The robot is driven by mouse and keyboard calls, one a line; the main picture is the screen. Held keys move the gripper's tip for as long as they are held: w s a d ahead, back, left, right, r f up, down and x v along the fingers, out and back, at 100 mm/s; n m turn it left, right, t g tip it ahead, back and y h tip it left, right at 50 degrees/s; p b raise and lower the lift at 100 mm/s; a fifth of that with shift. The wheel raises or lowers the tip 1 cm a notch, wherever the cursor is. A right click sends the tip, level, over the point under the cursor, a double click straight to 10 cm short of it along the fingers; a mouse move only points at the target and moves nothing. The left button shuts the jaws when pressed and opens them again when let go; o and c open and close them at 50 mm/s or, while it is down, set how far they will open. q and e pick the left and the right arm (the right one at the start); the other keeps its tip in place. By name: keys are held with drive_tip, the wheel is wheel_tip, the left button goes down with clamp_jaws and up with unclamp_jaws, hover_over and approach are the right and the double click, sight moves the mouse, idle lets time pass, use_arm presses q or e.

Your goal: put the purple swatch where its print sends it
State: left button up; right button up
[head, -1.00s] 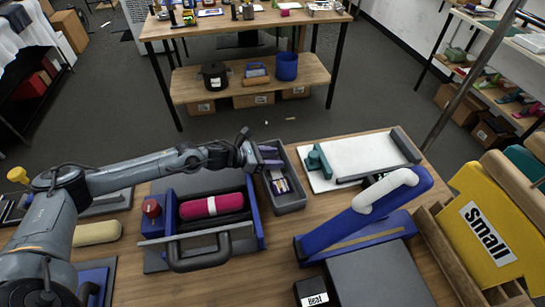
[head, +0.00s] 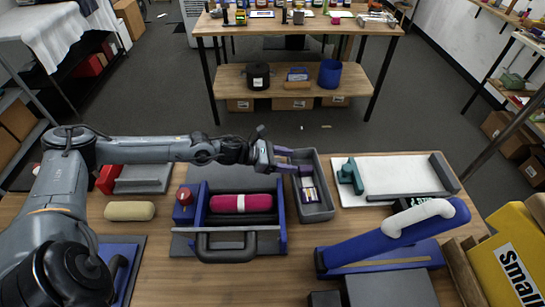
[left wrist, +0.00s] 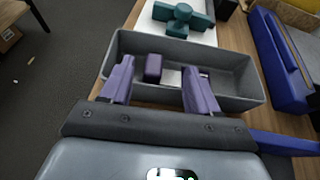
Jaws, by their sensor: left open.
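My left gripper (head: 297,161) is open, with its purple fingers over the far end of a grey open-topped tray (head: 327,203). Inside the tray lies a small swatch (head: 308,191) with purple, pale and yellowish parts; its print is too small to read. In the left wrist view a dark purple block (left wrist: 153,68) shows in the tray (left wrist: 232,92), between the fingers and nearer the left one, and a pale patch lies beside it. I cannot tell whether the fingers touch anything. My right gripper is not in view.
A blue press with a magenta roll (head: 241,203) stands left of the tray. A white board with a teal handle (head: 350,176) lies to its right. Further right are a blue lever press (head: 390,235) and a yellow block labelled "Small" (head: 510,262).

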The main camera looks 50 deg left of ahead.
use_arm(q)
drive_tip(key=shift+v, duration=2.5)
